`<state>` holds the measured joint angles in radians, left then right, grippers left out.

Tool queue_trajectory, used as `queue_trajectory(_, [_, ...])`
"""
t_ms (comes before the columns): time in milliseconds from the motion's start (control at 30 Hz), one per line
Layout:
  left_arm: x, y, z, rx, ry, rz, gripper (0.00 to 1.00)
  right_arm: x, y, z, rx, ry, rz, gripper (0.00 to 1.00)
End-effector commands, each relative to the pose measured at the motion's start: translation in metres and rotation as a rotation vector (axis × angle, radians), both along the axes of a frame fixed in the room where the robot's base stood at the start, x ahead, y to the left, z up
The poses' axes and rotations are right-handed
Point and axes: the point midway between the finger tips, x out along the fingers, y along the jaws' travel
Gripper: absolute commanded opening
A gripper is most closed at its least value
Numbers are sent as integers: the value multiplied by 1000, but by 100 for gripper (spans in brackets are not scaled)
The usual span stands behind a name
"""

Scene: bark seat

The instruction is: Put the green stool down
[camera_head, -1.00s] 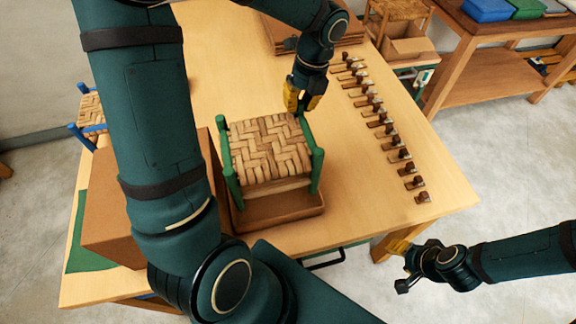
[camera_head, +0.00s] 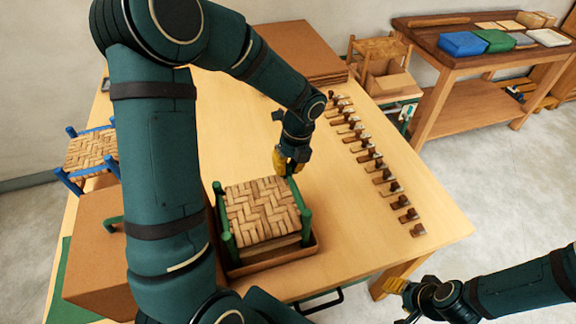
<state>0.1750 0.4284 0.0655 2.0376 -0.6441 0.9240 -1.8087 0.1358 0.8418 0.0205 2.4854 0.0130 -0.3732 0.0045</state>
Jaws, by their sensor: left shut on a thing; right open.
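The green stool (camera_head: 262,212) has green posts and a woven tan seat. It stands upright at the brown shallow tray (camera_head: 275,264) on the table, with its lower part within the tray's outline. Whether its feet touch the tray floor is hidden. My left gripper (camera_head: 288,164) is shut on the stool's far right post top, its yellow fingertips at the post. My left arm covers the area just left of the stool. My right gripper (camera_head: 396,287) is open and empty, off the table's front right edge.
A row of several clamps (camera_head: 375,165) runs along the table's right side. A cardboard box (camera_head: 97,262) stands at left, with a blue stool (camera_head: 92,152) behind it. A flat brown stack (camera_head: 298,52) lies at the back. The table (camera_head: 345,222) is clear between tray and clamps.

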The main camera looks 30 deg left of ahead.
Motion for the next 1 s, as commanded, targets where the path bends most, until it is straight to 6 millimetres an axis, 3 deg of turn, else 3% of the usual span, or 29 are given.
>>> queue_trajectory(67, [0, 0, -2, 1, 1, 0, 0, 0, 0, -1, 0, 0, 0, 47])
queue_trajectory(100, [0, 0, -3, 0, 0, 0, 25, 0, 0, -1, 0, 0, 0, 47])
queue_trajectory(133, [0, 0, -2, 0, 0, 0, 35, 0, 0, -1, 0, 0, 0, 47])
queue_trajectory(167, [0, 0, -2, 0, 0, 0, 39, 0, 0, -1, 0, 0, 0, 47])
queue_trajectory(567, [1, 0, 4, 0, -1, 1, 39, 0, 0, 1, 0, 0, 0, 47])
queue_trajectory(1000, [15, -9, 84, 1, -4, -1, 39, 0, -1, 15, 3, -1, 1, 47])
